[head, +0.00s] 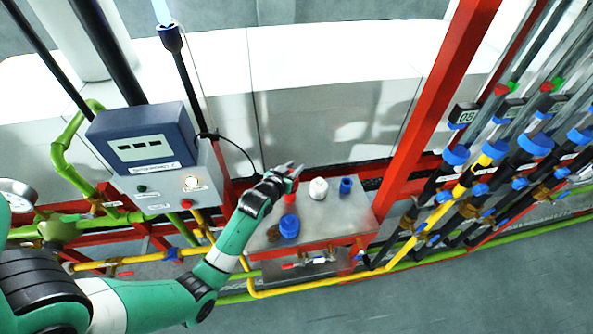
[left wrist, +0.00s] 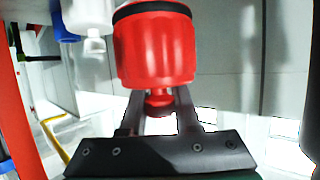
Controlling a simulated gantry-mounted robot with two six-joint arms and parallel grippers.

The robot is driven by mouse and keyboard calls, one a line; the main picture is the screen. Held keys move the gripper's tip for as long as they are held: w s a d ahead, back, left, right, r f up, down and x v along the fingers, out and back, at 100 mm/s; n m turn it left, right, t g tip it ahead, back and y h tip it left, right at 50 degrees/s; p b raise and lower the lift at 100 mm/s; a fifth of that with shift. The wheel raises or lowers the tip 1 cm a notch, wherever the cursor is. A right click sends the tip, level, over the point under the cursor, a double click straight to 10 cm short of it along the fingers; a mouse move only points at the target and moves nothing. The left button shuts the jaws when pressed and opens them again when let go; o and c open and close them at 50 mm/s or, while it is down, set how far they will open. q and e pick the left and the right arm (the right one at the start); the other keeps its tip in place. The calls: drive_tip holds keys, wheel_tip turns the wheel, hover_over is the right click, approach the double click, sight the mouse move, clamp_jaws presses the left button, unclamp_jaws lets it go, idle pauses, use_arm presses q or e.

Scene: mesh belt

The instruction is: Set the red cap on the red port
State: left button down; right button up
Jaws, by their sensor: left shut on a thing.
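My left gripper (head: 283,172) is at the back left of a metal box top (head: 331,229). In the left wrist view, its fingers (left wrist: 160,108) are shut on the narrow end of a red cap (left wrist: 153,48) with a black ring at its far end. In the head view, a small patch of red (head: 291,197) shows just below the fingers; I cannot tell cap from red port there, nor whether they touch. A white fitting (head: 318,189) and a blue fitting (head: 346,186) stand to the right. My right gripper is not in view.
A blue cap (head: 289,226) sits on the box top in front of the gripper. A control box with a display (head: 146,147) stands to the left. A red post (head: 430,110) and a bank of pipes with blue fittings (head: 536,143) rise to the right.

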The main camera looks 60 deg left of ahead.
use_arm(q)
wheel_tip(320, 180, down, 5)
drive_tip(key=b, duration=0.4)
drive_tip(key=shift+f+b, duration=0.2)
drive_tip(key=shift+b, duration=0.2)
drive_tip(key=shift+p, duration=0.35)
idle(0.5)
drive_tip(key=shift+f+b, duration=0.6)
drive_tip(key=shift+f, duration=0.05)
drive_tip(key=c, duration=0.9)
unclamp_jaws()
drive_tip(key=shift+d, duration=0.1)
